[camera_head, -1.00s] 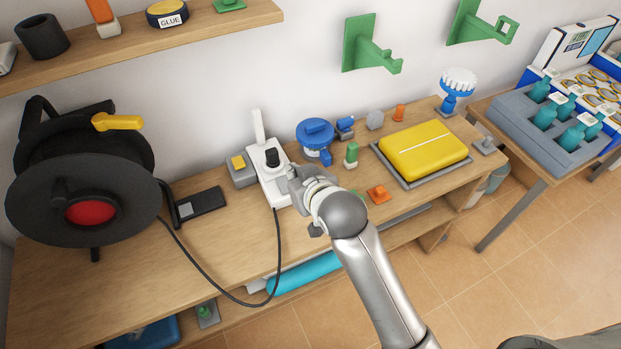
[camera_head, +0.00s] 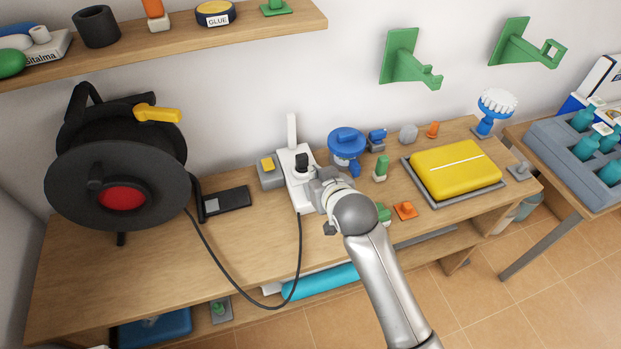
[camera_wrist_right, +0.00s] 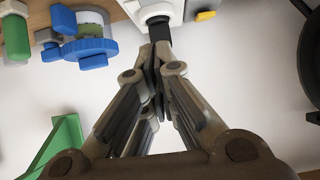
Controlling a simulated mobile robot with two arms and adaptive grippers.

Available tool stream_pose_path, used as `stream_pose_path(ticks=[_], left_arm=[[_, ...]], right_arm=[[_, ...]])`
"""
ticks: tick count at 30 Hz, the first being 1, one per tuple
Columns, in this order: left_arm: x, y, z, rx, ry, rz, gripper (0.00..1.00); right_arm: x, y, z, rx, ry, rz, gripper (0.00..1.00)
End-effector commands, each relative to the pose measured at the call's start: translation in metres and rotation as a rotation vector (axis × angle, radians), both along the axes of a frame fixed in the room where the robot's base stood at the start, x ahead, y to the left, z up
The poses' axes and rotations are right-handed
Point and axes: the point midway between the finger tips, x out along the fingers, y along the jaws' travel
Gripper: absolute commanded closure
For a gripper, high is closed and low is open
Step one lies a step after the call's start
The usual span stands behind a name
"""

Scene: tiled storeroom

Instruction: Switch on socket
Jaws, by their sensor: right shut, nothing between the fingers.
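The white socket strip (camera_head: 300,191) lies on the wooden workbench, with a black plug-like part (camera_head: 301,161) standing on it. A black cable joins the strip to the black cable reel (camera_head: 75,180). My right gripper (camera_head: 317,183) is at the strip's right side, with its fingers mostly hidden by the wrist. In the right wrist view the gripper (camera_wrist_right: 155,58) is shut and empty. Its fingertips are at or very near the black part (camera_wrist_right: 158,34) on the white strip (camera_wrist_right: 150,8); I cannot tell if they touch. The socket's switch is not clearly visible. My left gripper is not in view.
A grey box with a yellow button (camera_head: 267,164) stands left of the strip. A blue round-topped object (camera_head: 346,143) and a green piece (camera_head: 381,168) stand to the right. A yellow case (camera_head: 455,172) lies farther right. The front left of the bench (camera_head: 150,270) is clear.

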Motion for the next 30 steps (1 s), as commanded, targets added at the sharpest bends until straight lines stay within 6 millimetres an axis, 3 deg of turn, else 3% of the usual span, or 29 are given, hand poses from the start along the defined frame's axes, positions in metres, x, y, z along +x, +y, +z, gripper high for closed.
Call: stream_pose_path(ticks=[10, 18, 30], left_arm=[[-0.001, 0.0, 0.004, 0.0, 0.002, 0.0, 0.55], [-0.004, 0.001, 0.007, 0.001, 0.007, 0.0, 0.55], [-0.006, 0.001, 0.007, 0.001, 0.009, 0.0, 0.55]], right_arm=[[0.039, 0.013, -0.026, 0.0, 0.001, 0.0, 1.0], [0.044, 0.015, -0.058, 0.0, 0.001, 0.001, 1.0], [0.045, 0.015, -0.065, 0.001, -0.001, 0.001, 1.0]])
